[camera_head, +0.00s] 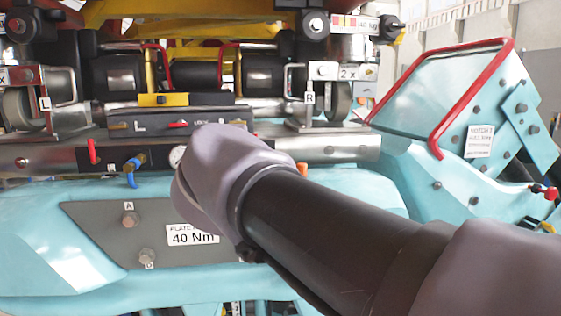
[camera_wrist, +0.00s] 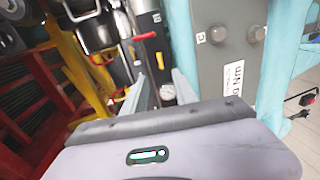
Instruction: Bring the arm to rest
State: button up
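My arm reaches in from the lower right of the head view, and its rounded grey wrist hangs in front of the teal train body (camera_head: 60,245). My gripper is hidden behind the wrist in that view. In the wrist view my gripper (camera_wrist: 162,82) shows two grey fingers standing apart, with nothing seen held between them. A small round gauge (camera_wrist: 167,91) shows beyond the gap. The grey plate (camera_head: 95,230) with bolts A and C and a "40 Nm" label (camera_head: 192,236) is partly covered by my arm.
A metal beam (camera_head: 50,158) with red and blue valve handles runs behind my wrist. A teal seat with a red bar (camera_head: 470,95) stands at the right. Yellow framework (camera_wrist: 85,75) and red framework (camera_wrist: 25,95) fill the left of the wrist view.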

jog(key=s+d+f+m+g+h, duration=0.2)
jog(key=s+d+f+m+g, duration=0.1)
jog(key=s+d+f+m, duration=0.6)
jog(key=s+d+f+m+g+h, duration=0.25)
jog(key=s+d+f+m, duration=0.35)
jog(key=d+f, duration=0.55)
jog(key=s+f+m+g+y, duration=0.3)
jog(key=s+f+m+g, duration=0.1)
jog(key=s+f+m, duration=0.5)
jog(key=s+f, duration=0.1)
jog(key=s, duration=0.1)
jog(key=shift+s+d+m, duration=0.3)
jog(key=shift+d+m, duration=0.1)
jog(key=shift+r, duration=0.1)
